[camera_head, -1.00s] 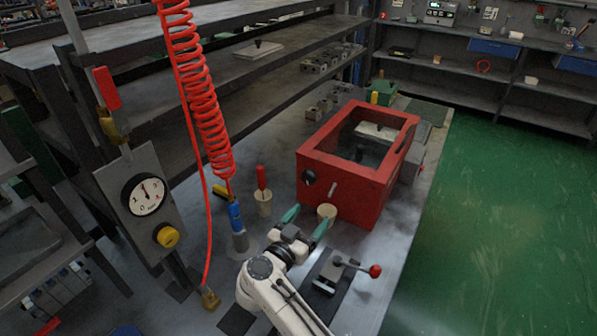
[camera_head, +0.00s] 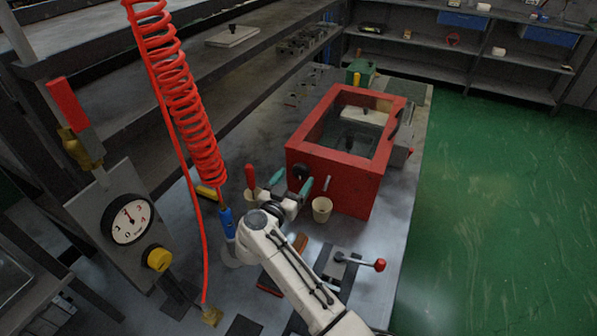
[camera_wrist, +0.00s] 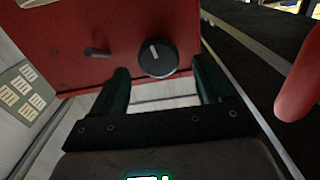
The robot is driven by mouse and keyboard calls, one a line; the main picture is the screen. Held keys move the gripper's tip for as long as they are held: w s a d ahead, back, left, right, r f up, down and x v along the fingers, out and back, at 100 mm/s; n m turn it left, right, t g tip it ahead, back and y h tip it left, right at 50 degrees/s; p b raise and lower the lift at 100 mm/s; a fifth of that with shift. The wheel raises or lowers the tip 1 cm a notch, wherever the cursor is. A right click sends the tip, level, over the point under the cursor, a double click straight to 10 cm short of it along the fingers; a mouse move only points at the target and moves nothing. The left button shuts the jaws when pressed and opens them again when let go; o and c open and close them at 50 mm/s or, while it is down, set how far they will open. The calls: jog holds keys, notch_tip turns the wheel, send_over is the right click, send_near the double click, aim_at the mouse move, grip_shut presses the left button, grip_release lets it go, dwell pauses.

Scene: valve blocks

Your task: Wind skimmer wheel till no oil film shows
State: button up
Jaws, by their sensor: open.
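The red tank (camera_head: 335,179) stands on the bench with an open top. Inside are dark liquid (camera_head: 348,139) and a pale block (camera_head: 362,116); I cannot tell whether an oil film lies on the liquid. The round black wheel (camera_head: 300,172) sits on the tank's near face; in the wrist view the wheel (camera_wrist: 158,58) shows a pale mark near its top. My gripper (camera_head: 291,182) is open in front of it. In the wrist view its two green fingers (camera_wrist: 162,72) point at the tank face, one to each side of the wheel, with visible gaps.
A small peg (camera_head: 326,184) juts from the tank face, with a beige cup (camera_head: 321,210) below it. A red-handled tool (camera_head: 250,177) stands left of my gripper. The coiled red hose (camera_head: 178,90) hangs further left. A red-knobbed lever (camera_head: 379,265) sits at the bench's right front.

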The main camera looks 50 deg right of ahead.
aim_at(299, 173)
jog(key=shift+x, duration=1.85)
jog(key=shift+c, duration=0.3)
jog(key=c, duration=0.9)
